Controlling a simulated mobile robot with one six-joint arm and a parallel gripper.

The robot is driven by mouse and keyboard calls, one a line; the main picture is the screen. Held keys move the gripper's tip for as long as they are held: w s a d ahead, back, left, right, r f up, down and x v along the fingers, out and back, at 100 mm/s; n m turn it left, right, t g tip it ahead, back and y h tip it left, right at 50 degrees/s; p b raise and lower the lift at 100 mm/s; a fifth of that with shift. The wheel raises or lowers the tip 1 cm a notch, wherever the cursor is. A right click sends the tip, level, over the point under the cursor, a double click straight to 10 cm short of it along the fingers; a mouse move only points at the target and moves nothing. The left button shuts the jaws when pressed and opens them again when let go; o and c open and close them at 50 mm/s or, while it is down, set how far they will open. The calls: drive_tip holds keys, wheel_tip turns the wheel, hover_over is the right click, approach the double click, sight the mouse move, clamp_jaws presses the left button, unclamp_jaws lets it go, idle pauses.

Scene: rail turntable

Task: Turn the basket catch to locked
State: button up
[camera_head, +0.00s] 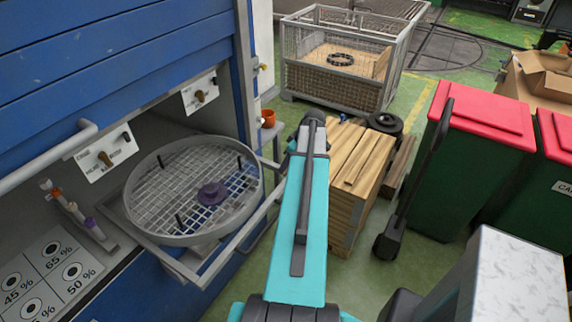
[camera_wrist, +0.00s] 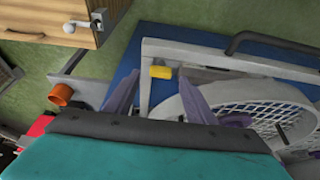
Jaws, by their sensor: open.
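The round mesh basket (camera_head: 146,217) with a purple hub (camera_head: 211,193) sits on a pulled-out metal frame (camera_head: 232,238) at the blue cabinet. It also shows in the wrist view (camera_wrist: 262,93). A small yellow block (camera_wrist: 161,72) on the frame's corner looks like the catch, but I cannot read its setting. My gripper (camera_wrist: 158,92) is open and empty. Its two purple-grey fingers stand apart, with the yellow block between and just beyond their tips. In the head view my arm hides the fingers and that frame corner.
Two brass-coloured levers on white plates (camera_head: 105,157) (camera_head: 200,94) are on the cabinet. An orange cup (camera_head: 268,118) stands on a small shelf beside the frame. Wooden crates (camera_head: 345,205) and red-lidded bins (camera_head: 480,115) stand to the right. A dark bar handle (camera_wrist: 265,40) lies near the frame.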

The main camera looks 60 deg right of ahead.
drive_tip(key=shift+p+x, duration=0.45)
drive_tip(key=shift+x, duration=1)
drive_tip(key=c, duration=1)
